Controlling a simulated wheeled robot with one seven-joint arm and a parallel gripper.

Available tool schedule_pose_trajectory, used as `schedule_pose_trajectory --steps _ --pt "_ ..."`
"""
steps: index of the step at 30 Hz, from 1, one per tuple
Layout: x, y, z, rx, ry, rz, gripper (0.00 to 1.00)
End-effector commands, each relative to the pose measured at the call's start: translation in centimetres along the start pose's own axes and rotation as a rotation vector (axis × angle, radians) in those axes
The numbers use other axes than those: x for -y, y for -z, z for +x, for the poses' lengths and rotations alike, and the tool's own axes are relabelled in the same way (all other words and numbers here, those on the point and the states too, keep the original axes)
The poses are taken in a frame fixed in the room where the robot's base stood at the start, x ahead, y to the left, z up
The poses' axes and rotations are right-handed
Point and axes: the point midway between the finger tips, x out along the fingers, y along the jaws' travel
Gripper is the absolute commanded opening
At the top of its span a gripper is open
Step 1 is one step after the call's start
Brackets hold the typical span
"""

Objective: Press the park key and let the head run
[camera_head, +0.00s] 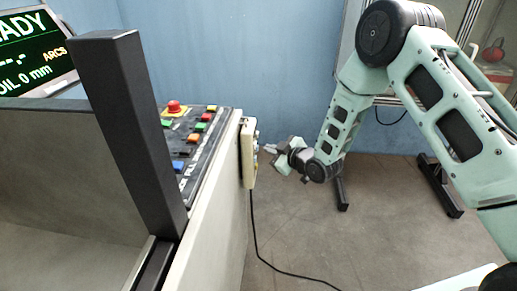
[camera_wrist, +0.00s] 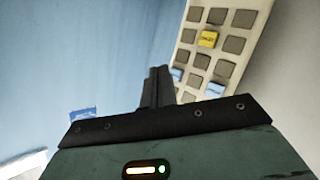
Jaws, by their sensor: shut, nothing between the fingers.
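A cream handheld keypad (camera_head: 248,153) hangs on the side of the machine. In the wrist view the keypad (camera_wrist: 224,57) has rows of grey keys, a yellow key (camera_wrist: 208,38) with dark lettering and two light-blue keys, one of them low on the right (camera_wrist: 215,90). I cannot read which is the park key. My gripper (camera_head: 269,149) is just right of the keypad in the head view, pointing towards its key face. In the wrist view its shut, empty fingers (camera_wrist: 158,73) lie left of the keys, beside the keypad's left edge. Contact cannot be told.
The machine's control panel (camera_head: 193,148) has coloured buttons and a red mushroom button (camera_head: 174,107). A screen (camera_head: 36,50) shows "READY", cut off, and "OIL 0 mm". A dark post (camera_head: 130,130) stands in front. A black cable (camera_head: 255,240) runs from the keypad to the open floor.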

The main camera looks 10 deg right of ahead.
Motion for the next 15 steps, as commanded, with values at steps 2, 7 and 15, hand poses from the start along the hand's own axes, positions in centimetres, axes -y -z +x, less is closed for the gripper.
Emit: schedule_pose_trajectory --steps 2,7,15 --pt "0.05 0.02 0.05 0.0 0.0 0.0 0.0" --pt "0.32 0.25 0.42 -0.001 0.0 0.0 0.0" --pt "0.42 0.47 0.59 0.0 0.0 0.0 0.0"
